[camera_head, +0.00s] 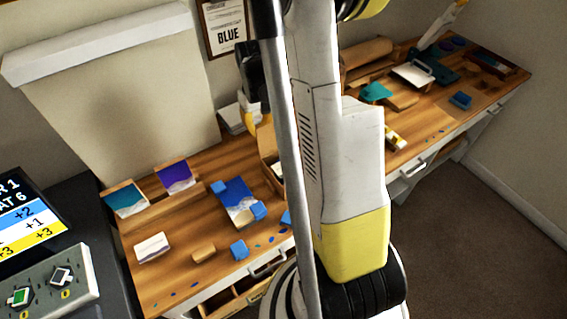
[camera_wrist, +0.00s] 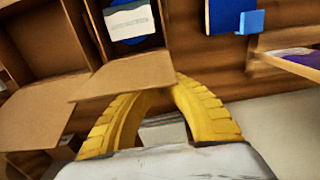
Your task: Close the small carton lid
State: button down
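The small brown carton (camera_head: 266,150) stands on the wooden workbench in the head view, partly hidden behind my arm. In the wrist view a cardboard flap (camera_wrist: 122,76) stands out from the carton toward me, so the lid looks open. Inside lies a blue item with a white label (camera_wrist: 130,22). Another cardboard panel (camera_wrist: 40,108) shows at the left. My gripper (camera_wrist: 168,88) has yellow ribbed fingers that arch together, with their tips at the flap's right corner. No held object shows between them. Whether the tips touch the flap is unclear. The gripper also shows in the head view (camera_head: 250,122).
Blue blocks (camera_head: 239,249), a blue-and-white panel (camera_head: 237,203) and a tan block (camera_head: 203,252) lie on the bench left of the carton. A tall backboard (camera_head: 120,90) stands behind. Teal and white items lie farther right. Floor (camera_head: 470,230) is clear at right.

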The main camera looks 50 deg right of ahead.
jog(key=shift+s+a, duration=0.2)
jog(key=shift+s, duration=0.65)
jog(key=shift+s+a, duration=0.25)
jog(key=shift+s, duration=0.6)
jog(key=shift+s+a, duration=0.2)
jog(key=shift+s, duration=0.65)
jog(key=shift+r, duration=0.1)
notch_tip(320, 180, up, 9)
jog(key=p, duration=0.6)
